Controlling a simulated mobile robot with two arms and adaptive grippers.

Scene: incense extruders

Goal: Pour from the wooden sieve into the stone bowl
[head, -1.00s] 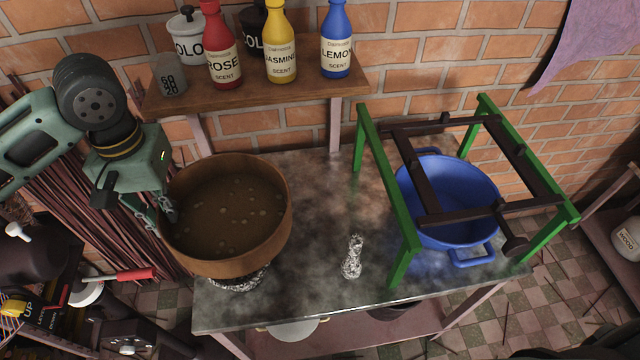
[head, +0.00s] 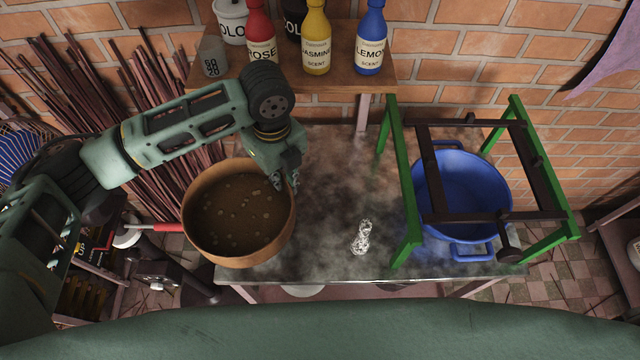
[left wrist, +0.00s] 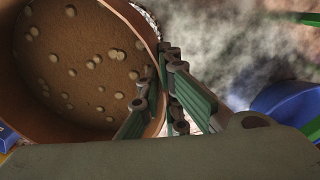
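The wooden sieve (head: 201,246), round and brown with pale bits on the brown matter in it, sits level at the table's left end. It fills the upper left of the left wrist view (left wrist: 75,85). My left gripper (head: 292,180) is at its right rim. In the left wrist view its fingers (left wrist: 160,88) look apart, one inside the rim and the others outside; firm contact cannot be made out. A speckled grey edge, perhaps the stone bowl (left wrist: 147,16), shows beside the sieve; the bowl is otherwise hidden. My right gripper is out of view.
A speckled pestle-like piece (head: 361,238) stands mid-table. A green and dark frame (head: 400,185) stands around a blue pot (head: 470,190) on the right. A shelf (head: 345,80) with scent bottles is behind. The table (head: 330,190) between sieve and frame is mostly free.

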